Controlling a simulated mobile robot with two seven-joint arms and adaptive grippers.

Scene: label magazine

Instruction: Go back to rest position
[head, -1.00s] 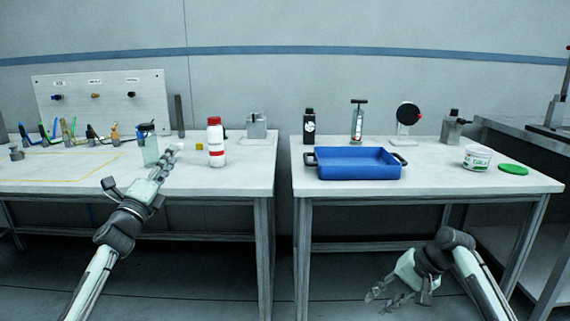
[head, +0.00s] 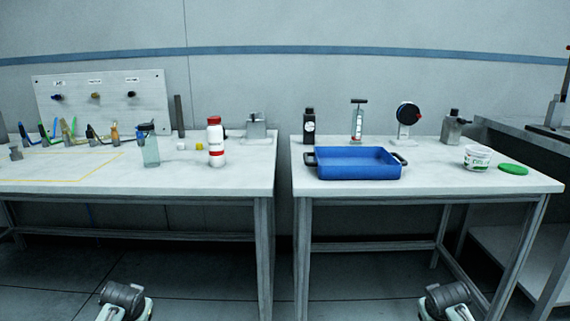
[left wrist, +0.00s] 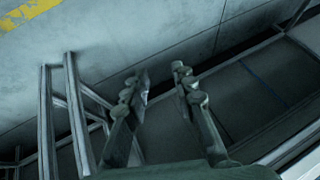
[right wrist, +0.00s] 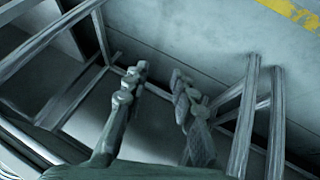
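In the head view only parts of my left arm (head: 125,300) and right arm (head: 447,301) show, low at the bottom edge, in front of the tables and below their tops. The grippers themselves are out of that view. In the left wrist view my left gripper (left wrist: 162,80) has its two fingers apart, with nothing between them. In the right wrist view my right gripper (right wrist: 160,80) also has its fingers apart and is empty. Both wrist cameras look toward the floor and table legs.
The right table (head: 440,185) bears a blue tray (head: 350,172), a white tub (head: 477,158) and a green lid (head: 512,169).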

